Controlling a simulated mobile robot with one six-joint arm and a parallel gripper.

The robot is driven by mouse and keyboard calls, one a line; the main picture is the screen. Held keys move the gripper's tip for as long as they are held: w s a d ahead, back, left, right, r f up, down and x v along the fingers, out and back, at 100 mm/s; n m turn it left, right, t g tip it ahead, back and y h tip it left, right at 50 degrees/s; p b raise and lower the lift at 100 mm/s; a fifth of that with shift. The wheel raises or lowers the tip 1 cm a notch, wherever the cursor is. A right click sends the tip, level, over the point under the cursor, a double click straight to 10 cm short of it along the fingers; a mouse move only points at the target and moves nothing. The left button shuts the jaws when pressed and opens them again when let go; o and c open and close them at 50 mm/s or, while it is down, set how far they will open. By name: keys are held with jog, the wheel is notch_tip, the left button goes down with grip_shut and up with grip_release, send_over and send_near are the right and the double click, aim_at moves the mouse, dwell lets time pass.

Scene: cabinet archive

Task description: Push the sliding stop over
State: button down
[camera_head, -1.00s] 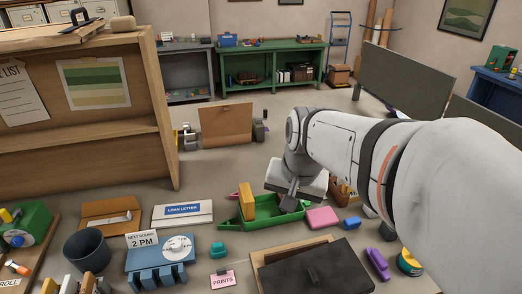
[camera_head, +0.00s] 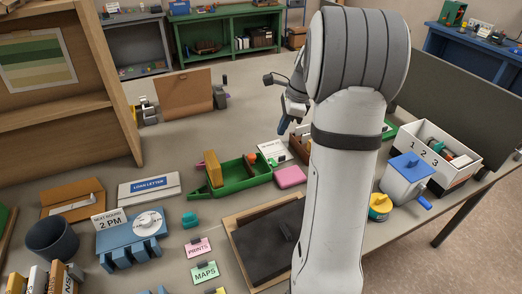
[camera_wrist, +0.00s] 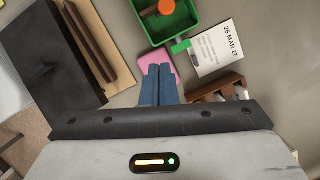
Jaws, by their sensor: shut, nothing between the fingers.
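A long green tray (camera_head: 238,178) lies on the table, with an upright yellow block (camera_head: 212,168) near its left end. This block may be the sliding stop; I cannot tell for certain. A round orange piece (camera_head: 252,158) sits towards the tray's right end. The wrist view shows this end of the tray (camera_wrist: 191,44) with the orange piece (camera_wrist: 166,6) and a brown stick, but not the yellow block. My gripper (camera_head: 284,126) is above the table, beyond and right of the tray, apart from it. Its blue-grey fingers (camera_wrist: 158,70) are together and empty.
A pink block (camera_head: 290,177), a date card (camera_head: 272,152) and a brown wooden rack (camera_head: 300,145) are close to the tray's right end. A dark lidded box (camera_head: 268,240) lies in front. A white numbered box (camera_head: 430,158) and a blue-lidded container (camera_head: 405,180) stand at right.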

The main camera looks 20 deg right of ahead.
jog(key=shift+w+d+f+m, duration=0.35)
jog(key=shift+d+f+m, duration=0.15)
jog(key=shift+d, duration=0.2)
jog(key=p+x, duration=0.1)
jog(key=x, duration=0.9)
jog(key=shift+a+p, duration=0.15)
jog(key=shift+p, duration=0.15)
jog(key=shift+w+a+f+p, duration=0.15)
jog(key=shift+w+a+p, duration=0.25)
jog(key=shift+a, duration=0.45)
jog(key=shift+w+a+f+p, duration=0.15)
jog(key=shift+w+a, duration=0.3)
jog(key=shift+a, duration=0.4)
jog(key=shift+a, duration=0.1)
jog(key=a, duration=1)
